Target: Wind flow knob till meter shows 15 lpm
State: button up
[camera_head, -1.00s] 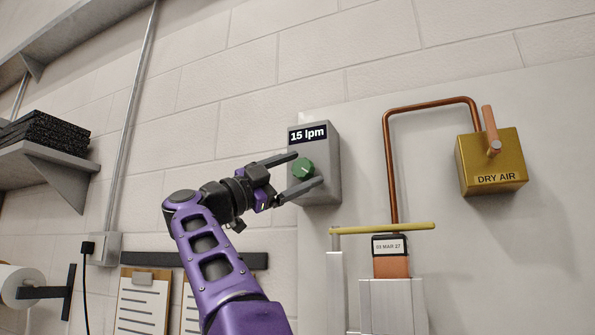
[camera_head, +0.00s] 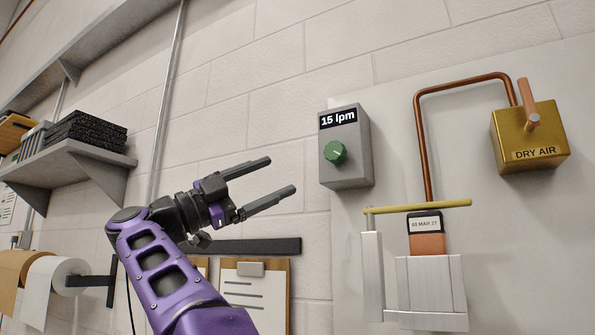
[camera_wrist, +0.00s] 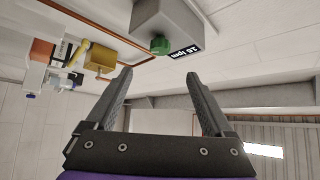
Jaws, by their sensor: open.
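A grey meter box (camera_head: 346,170) is mounted on the wall panel in the head view. Its black display (camera_head: 338,119) reads "15 lpm". The green flow knob (camera_head: 335,152) sits on its front, with a light pointer mark toward the right. My gripper (camera_head: 283,177) is open and empty, to the left of the box and apart from the knob. In the wrist view, the green knob (camera_wrist: 160,45) and the grey box (camera_wrist: 170,18) show beyond and above the open fingers (camera_wrist: 158,75), with nothing between them.
Right of the box, a copper pipe (camera_head: 420,130) runs to a brass "DRY AIR" box (camera_head: 530,137). Below it stands a metal fixture (camera_head: 430,290) with a yellow bar (camera_head: 420,207). Clipboards (camera_head: 250,300), a shelf (camera_head: 90,158) and paper rolls (camera_head: 40,285) are at left.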

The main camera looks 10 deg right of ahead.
jog(key=shift+v, duration=1.65)
